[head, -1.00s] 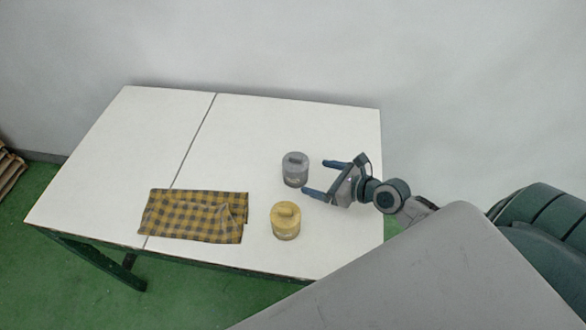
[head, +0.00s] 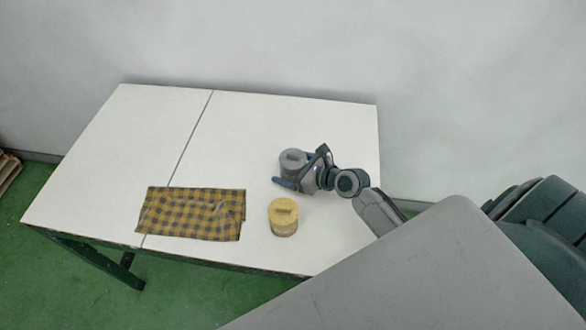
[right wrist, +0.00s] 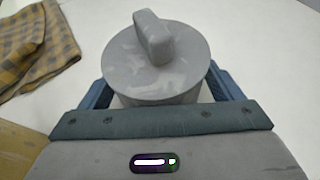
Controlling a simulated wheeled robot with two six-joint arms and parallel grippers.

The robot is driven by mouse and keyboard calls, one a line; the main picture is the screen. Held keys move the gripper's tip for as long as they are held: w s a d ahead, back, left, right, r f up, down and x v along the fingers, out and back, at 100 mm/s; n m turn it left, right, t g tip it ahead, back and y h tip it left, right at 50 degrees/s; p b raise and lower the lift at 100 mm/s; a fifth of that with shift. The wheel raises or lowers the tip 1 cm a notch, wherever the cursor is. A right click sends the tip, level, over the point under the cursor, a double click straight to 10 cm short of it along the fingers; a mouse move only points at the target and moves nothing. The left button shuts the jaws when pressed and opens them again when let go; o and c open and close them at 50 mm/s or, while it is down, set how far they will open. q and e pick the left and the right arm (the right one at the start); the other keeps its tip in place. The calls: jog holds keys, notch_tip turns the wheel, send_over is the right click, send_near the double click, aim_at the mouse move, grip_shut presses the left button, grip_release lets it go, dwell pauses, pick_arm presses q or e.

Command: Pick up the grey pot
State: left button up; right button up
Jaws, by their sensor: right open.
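The grey pot (head: 292,160) stands upright on the white table, with a lid and a bar-shaped knob. In the right wrist view the grey pot (right wrist: 155,65) sits close in front of the palm, between the fingers. My right gripper (head: 281,171) is open around the pot, one finger on each side; its blue fingers also show in the right wrist view (right wrist: 160,88). The fingertips are hidden behind the lid in that view, and I cannot tell whether the fingers touch the pot. My left gripper is in neither view.
A yellow lidded pot (head: 283,218) stands just in front of the grey pot, near my right gripper. A yellow and grey checked cloth (head: 192,213) lies to its left. The white table (head: 260,120) is bare at the back and left.

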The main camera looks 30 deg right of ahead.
jog(key=c, duration=1.3)
